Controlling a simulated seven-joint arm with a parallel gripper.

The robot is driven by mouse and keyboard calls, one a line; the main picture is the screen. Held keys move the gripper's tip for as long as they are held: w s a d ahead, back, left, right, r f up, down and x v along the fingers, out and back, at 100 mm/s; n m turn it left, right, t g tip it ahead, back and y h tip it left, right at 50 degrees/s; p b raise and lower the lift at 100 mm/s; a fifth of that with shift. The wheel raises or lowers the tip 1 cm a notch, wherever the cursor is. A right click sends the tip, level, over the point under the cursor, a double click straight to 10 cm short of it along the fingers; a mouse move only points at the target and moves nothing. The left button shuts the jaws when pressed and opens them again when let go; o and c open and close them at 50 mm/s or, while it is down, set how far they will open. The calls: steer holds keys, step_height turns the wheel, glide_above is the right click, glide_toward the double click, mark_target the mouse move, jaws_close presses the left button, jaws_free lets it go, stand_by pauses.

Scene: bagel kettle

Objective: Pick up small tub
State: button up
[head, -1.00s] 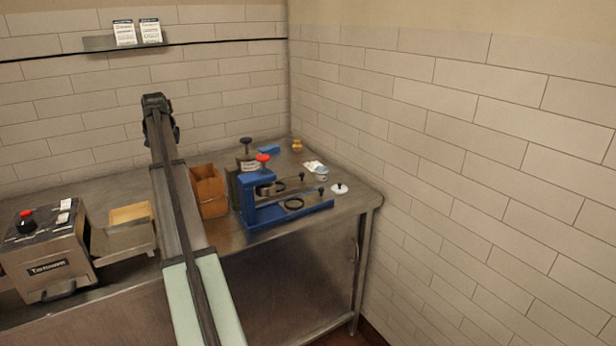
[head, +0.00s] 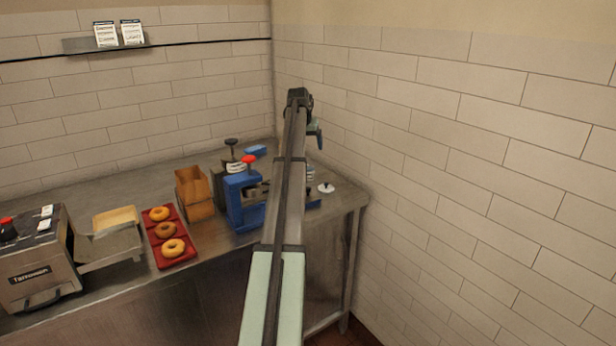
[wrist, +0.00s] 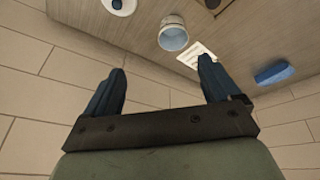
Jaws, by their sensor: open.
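The small tub (wrist: 173,34) is a pale round tub with a bluish band, standing on the steel counter near the wall in the wrist view. In the head view only a sliver of the tub (head: 311,172) shows beside my arm. My gripper (wrist: 161,65) is open and empty, its two dark blue fingers spread apart. In the wrist view the tub appears beyond the fingertips, between their lines and not touched. In the head view my gripper (head: 316,133) is raised above the counter's right end, near the tiled wall.
A white lid with a dark knob (head: 326,188) lies near the counter's right edge. A white card (wrist: 200,53) lies close to the tub. A blue block (wrist: 273,73) is further off.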

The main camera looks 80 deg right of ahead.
steer(key=shift+d+f+t, duration=0.6)
steer(key=shift+d+f, duration=0.1)
steer(key=shift+f, duration=0.55)
glide_toward(308, 170)
steer(key=f, duration=0.1)
steer(key=a+f, duration=0.1)
steer(key=s+f, duration=0.1)
steer(key=shift+a+f+n+h, duration=0.15)
steer(key=shift+f+n+h, duration=0.1)
steer(key=shift+n+h, duration=0.05)
steer(key=shift+w+x, duration=0.15)
steer(key=shift+x, duration=1.15)
steer(key=shift+w+x, duration=0.15)
steer(key=shift+x, duration=1.1)
steer(key=shift+r, duration=0.1)
steer(key=c, duration=1.1)
